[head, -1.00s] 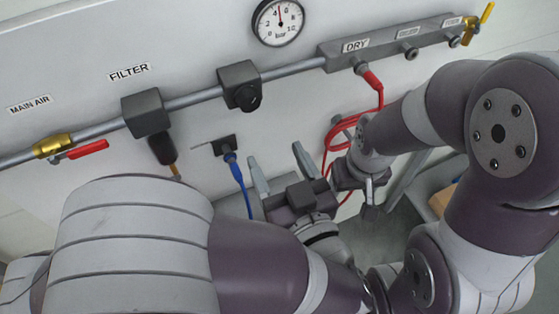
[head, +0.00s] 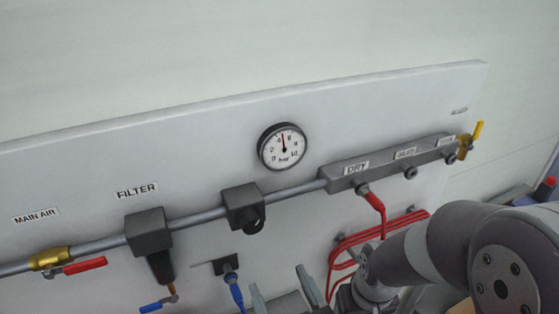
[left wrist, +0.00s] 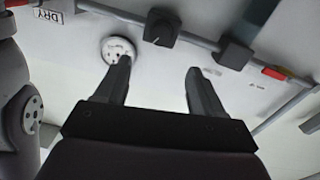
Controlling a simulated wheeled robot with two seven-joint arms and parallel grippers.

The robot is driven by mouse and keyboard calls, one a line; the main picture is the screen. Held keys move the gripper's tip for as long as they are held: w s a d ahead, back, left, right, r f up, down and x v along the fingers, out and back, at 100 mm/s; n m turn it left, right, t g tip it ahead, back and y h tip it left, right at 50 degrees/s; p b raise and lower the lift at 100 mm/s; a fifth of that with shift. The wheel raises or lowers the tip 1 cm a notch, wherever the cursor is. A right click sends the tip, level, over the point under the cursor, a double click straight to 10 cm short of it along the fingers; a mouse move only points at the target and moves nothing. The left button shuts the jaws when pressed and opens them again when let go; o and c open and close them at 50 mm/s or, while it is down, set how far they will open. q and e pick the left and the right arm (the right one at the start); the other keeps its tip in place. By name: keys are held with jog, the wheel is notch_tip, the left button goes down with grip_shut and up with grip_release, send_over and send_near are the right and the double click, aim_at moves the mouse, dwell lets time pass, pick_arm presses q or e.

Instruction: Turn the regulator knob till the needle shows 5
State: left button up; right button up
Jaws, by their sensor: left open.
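The regulator (head: 243,203) is a dark block on the pipe with a round black knob (head: 251,220) on its front. The knob also shows in the left wrist view (left wrist: 161,30). The round white gauge (head: 283,147) is above and right of it. My right gripper (head: 350,300) is mostly cut off at the bottom edge.
The DRY manifold (head: 385,163) lies right of the gauge, with a red hose (head: 375,205) hanging from it. The filter (head: 149,230), the main air valve's red lever (head: 85,265) and a blue hose (head: 236,291) are nearby. The panel between knob and left fingertips looks clear.

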pick_arm(q)
jog(key=n+b, duration=0.1)
jog(key=n, duration=0.2)
jog(key=p, duration=0.2)
send_near(253, 227)
jog(key=w, duration=0.1)
jog(key=p+x, duration=0.2)
jog(key=x, duration=0.5)
jog(key=shift+w+a, duration=0.1)
jog(key=shift+a, duration=0.1)
jog(key=shift+w+a, duration=0.1)
jog(key=shift+w, duration=0.25)
pick_arm(e)
jog(key=shift+r, duration=0.7)
